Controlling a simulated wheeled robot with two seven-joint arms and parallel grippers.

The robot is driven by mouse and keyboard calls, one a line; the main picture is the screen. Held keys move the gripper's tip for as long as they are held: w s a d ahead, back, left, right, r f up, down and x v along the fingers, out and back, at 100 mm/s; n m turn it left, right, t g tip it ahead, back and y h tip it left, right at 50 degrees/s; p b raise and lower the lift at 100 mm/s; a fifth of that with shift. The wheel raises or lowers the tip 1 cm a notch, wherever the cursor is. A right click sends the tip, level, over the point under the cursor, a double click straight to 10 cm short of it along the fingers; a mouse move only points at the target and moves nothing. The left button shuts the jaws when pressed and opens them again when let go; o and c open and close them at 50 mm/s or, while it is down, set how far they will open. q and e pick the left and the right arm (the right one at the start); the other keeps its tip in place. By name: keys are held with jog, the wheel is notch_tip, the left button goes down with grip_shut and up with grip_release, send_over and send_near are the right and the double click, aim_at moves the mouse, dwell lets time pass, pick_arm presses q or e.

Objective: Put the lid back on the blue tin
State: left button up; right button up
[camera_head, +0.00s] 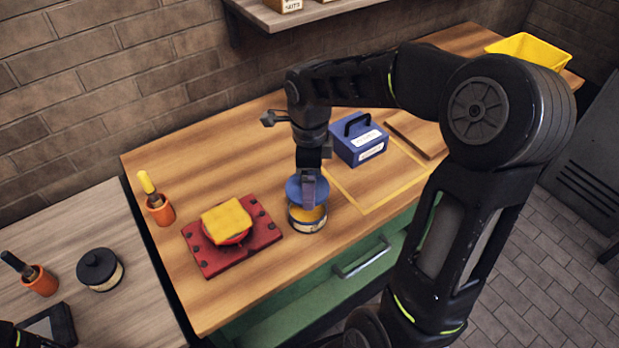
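The blue tin's round body (307,222) stands open on the wooden bench, with yellow contents showing at its front. My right gripper (308,180) points down over it and appears shut on the blue lid (293,190). The lid is above the tin's back part, apart from the front rim; I cannot tell whether it touches the back rim. The gripper hides part of the lid. My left gripper is not in view; only a dark part of my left arm shows at the bottom left corner.
Left of the tin, a yellow cloth (226,219) lies on a red fixture (205,257). An orange cup (160,211) stands farther left. A blue box (358,143) with a handle stands behind right. A black-lidded tin (101,270) is on the left table.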

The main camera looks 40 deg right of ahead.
notch_tip(320, 180, down, 4)
jog(key=shift+f+b, duration=0.1)
jog(key=shift+b, duration=1)
jog(key=shift+f+b, duration=0.9)
jog(key=shift+b, duration=0.05)
jog(key=shift+b, duration=0.3)
jog(key=shift+f+b, duration=0.15)
jog(key=shift+b, duration=0.3)
dwell(1.1)
dwell(0.3)
jog(key=o, duration=1.1)
